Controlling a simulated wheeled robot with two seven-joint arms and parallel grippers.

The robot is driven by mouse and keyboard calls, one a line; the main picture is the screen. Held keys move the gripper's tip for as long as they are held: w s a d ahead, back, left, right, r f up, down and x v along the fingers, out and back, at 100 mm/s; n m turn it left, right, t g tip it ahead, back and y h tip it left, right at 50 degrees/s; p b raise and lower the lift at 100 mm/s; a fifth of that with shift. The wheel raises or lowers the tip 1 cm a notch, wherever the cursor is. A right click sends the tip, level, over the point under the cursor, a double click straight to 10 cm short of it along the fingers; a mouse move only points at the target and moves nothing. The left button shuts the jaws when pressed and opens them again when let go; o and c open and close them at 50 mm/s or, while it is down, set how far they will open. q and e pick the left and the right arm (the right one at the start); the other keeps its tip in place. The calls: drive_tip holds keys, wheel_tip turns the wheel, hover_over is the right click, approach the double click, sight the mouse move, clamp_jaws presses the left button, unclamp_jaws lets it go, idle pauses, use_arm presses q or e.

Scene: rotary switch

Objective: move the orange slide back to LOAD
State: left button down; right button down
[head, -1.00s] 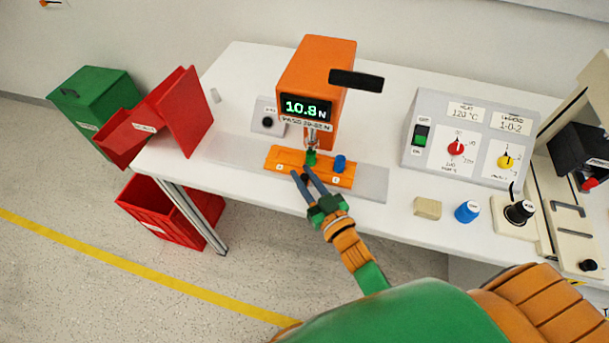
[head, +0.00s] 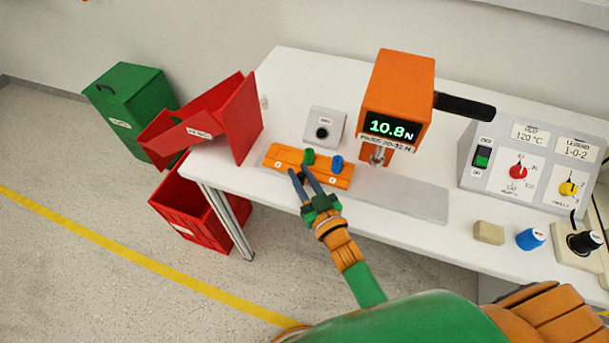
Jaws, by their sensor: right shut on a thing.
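The orange slide (head: 282,160) lies on a grey rail plate (head: 415,202) at the plate's left end. A green piece (head: 309,157) and a blue knob (head: 336,164) stand on the slide. The orange force tester (head: 402,85) reads 10.8 N, and its probe (head: 377,155) hangs to the right of the slide, clear of it. My right gripper (head: 297,175) is at the front edge of the slide, shut on it; its fingertips partly cover that edge. My left gripper is not in view. I cannot read a LOAD mark.
A small grey box with a black button (head: 322,132) stands behind the slide. A red chute (head: 215,125) is close on the left, above a red bin (head: 190,215). A control panel (head: 530,160), a beige block (head: 489,232) and a blue cap (head: 530,238) are on the right.

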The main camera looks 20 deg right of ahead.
drive_tip(key=shift+w+a+r, duration=0.1)
drive_tip(key=shift+a+r, duration=0.05)
idle(0.3)
drive_tip(key=c, duration=1)
unclamp_jaws()
drive_tip(key=shift+w+a, duration=0.2)
drive_tip(key=s, duration=0.2)
drive_tip(key=s+d, duration=0.1)
drive_tip(key=s, duration=0.4)
drive_tip(key=shift+d, duration=0.15)
